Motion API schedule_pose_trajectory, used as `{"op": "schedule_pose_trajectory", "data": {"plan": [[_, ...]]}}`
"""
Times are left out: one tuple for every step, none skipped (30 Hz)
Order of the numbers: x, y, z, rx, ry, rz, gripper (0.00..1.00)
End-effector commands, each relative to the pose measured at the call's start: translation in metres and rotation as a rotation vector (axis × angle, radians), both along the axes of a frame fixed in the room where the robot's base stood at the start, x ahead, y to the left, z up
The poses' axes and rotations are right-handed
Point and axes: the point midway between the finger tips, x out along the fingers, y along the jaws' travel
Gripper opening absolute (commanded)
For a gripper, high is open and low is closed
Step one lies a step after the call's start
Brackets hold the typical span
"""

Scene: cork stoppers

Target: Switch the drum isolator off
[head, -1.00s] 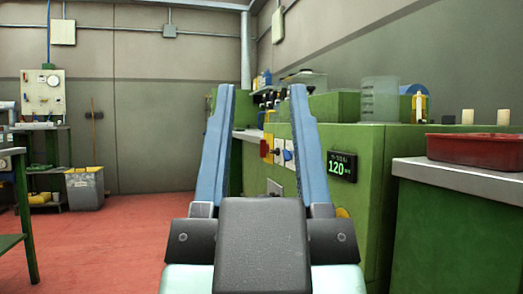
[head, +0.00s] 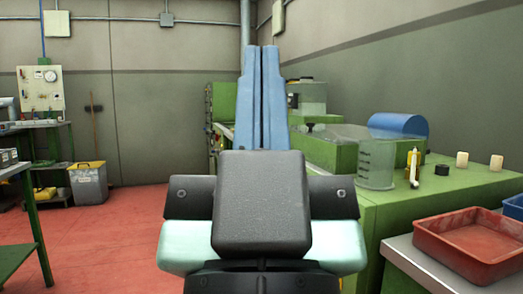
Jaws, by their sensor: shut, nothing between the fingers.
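My gripper (head: 262,50) is in the middle of the head view, its two blue fingers pointing up and away from me. The fingers are together with nothing between them. The green machine (head: 420,205) stands to the right and ahead. The drum isolator cannot be made out. The front face of the machine is largely hidden behind my gripper and wrist. I cannot tell how far the fingers are from that face.
On the machine's top stand a clear measuring jug (head: 377,165), a yellow-and-white tool (head: 413,166) and cork stoppers (head: 462,159). A red tray (head: 470,262) sits on the grey counter at the lower right. Red floor (head: 120,235) lies open to the left.

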Motion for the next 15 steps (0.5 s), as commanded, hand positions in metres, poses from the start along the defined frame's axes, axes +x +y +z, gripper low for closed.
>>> {"op": "schedule_pose_trajectory", "data": {"plan": [[0.0, 0.0, 0.037, 0.0, 0.0, 0.0, 0.0], [0.0, 0.0, 0.047, 0.0, 0.0, 0.0, 0.0], [0.0, 0.0, 0.06, 0.0, 0.0, 0.0, 0.0], [0.0, 0.0, 0.071, 0.0, 0.0, 0.0, 0.0], [0.0, 0.0, 0.081, 0.0, 0.0, 0.0, 0.0], [0.0, 0.0, 0.095, 0.0, 0.0, 0.0, 0.0], [0.0, 0.0, 0.105, 0.0, 0.0, 0.0, 0.0], [0.0, 0.0, 0.115, 0.0, 0.0, 0.0, 0.0], [0.0, 0.0, 0.129, -0.001, 0.0, 0.001, 0.0], [0.0, 0.0, 0.139, -0.001, 0.0, 0.001, 0.0], [0.0, 0.0, 0.15, -0.001, 0.0, 0.001, 0.0], [0.0, 0.0, 0.163, -0.001, 0.0, 0.001, 0.0], [0.0, 0.0, 0.174, -0.001, 0.0, 0.001, 0.0], [0.0, 0.0, 0.184, -0.001, 0.0, 0.001, 0.0], [0.0, 0.0, 0.198, -0.001, 0.0, 0.001, 0.0]]}}
